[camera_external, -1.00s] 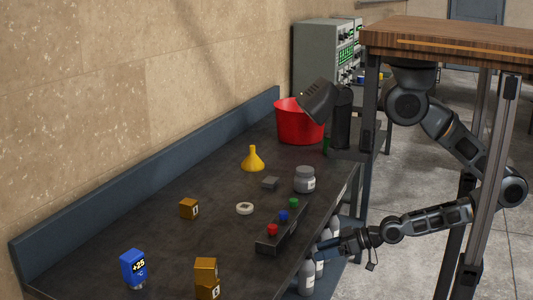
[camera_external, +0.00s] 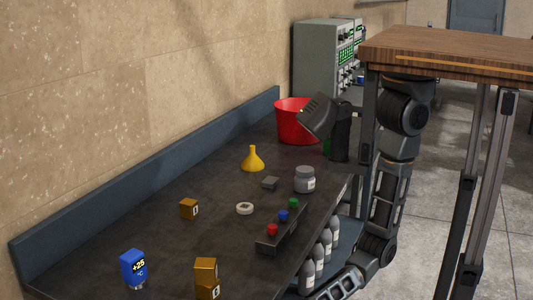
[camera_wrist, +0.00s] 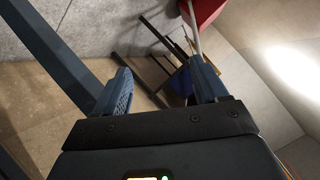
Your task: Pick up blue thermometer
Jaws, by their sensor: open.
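The blue thermometer (camera_external: 133,268) stands upright at the near left end of the dark workbench (camera_external: 150,235), its face reading "+25 °C". In the external view my arm hangs beside the bench's right side and its lower link runs out of the bottom edge, so my gripper is out of that picture. In the wrist view my gripper (camera_wrist: 160,90) is open, with its two blue-grey fingers apart and nothing between them. The thermometer is not seen in the wrist view.
Orange numbered blocks (camera_external: 206,272) stand right of the thermometer. A button box (camera_external: 280,235), white ring (camera_external: 244,208), yellow funnel (camera_external: 253,160), grey jar (camera_external: 305,180), red bucket (camera_external: 296,122) and lamp (camera_external: 316,116) share the bench. Grey bottles (camera_external: 307,277) stand on a lower shelf beside my arm.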

